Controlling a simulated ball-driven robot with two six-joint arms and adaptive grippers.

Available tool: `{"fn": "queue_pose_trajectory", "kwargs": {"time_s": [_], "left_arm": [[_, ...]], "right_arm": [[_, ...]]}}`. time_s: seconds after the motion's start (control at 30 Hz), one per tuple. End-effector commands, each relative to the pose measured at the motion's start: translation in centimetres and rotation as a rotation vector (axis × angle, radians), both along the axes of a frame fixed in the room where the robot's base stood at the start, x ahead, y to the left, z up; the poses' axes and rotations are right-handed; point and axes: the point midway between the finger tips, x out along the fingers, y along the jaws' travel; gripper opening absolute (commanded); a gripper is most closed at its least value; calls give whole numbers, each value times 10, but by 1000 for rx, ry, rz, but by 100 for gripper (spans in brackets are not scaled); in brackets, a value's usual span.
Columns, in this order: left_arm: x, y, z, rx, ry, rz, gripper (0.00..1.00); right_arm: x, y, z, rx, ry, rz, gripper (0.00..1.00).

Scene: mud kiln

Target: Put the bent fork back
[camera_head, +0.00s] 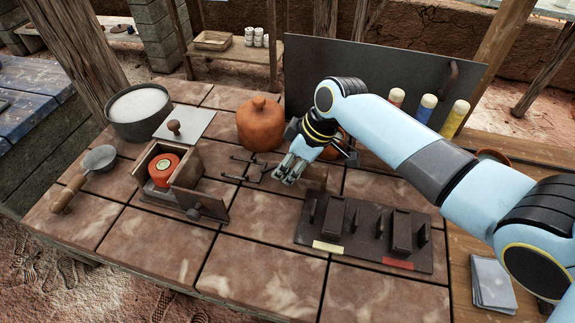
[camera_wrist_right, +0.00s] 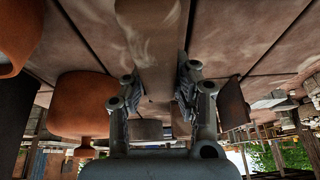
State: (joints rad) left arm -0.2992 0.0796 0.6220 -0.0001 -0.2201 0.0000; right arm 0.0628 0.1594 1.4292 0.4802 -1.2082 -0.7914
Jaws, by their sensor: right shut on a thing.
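My right gripper (camera_head: 287,172) reaches in from the right, low over the tiled top, beside dark forked metal pieces (camera_head: 248,163) lying on the tiles. In the right wrist view its fingers (camera_wrist_right: 160,95) are shut on a broad brown bar (camera_wrist_right: 155,45), which runs away from between them. I cannot tell whether this bar is the bent fork. A dark rack (camera_head: 337,253) stands in front and to the right, with upright blocks and pegs, a yellow label at left and a red one at right. My left gripper is not in view.
An orange lidded pot (camera_head: 259,124) stands behind the gripper. An open box (camera_head: 190,163) holding a red round thing is at left, near a grey basin (camera_head: 139,112) and a ladle (camera_head: 84,180). Several coloured bottles (camera_head: 426,108) stand at back right. The front tiles are clear.

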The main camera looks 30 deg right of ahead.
Motion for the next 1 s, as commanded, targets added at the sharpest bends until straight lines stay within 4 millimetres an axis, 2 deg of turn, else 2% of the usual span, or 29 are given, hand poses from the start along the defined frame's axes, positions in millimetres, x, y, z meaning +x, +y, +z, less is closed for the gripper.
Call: {"fn": "queue_pose_trajectory", "kwargs": {"time_s": [0.23, 0.27, 0.43, 0.77, 0.87, 1.0], "left_arm": [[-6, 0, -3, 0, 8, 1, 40], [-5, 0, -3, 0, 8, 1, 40], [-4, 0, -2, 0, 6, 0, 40], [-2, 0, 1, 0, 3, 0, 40], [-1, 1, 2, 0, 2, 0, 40], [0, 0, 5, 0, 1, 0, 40]], "right_arm": [[0, 0, -4, 1, 1, -1, 0], [0, 0, -5, 0, 2, 0, 27], [0, 0, -4, 0, 2, 0, 49], [0, 0, 1, 0, 0, 0, 49], [-4, -4, 12, -1, -1, 0, 49], [-12, -13, 39, -3, -2, 1, 49]]}}
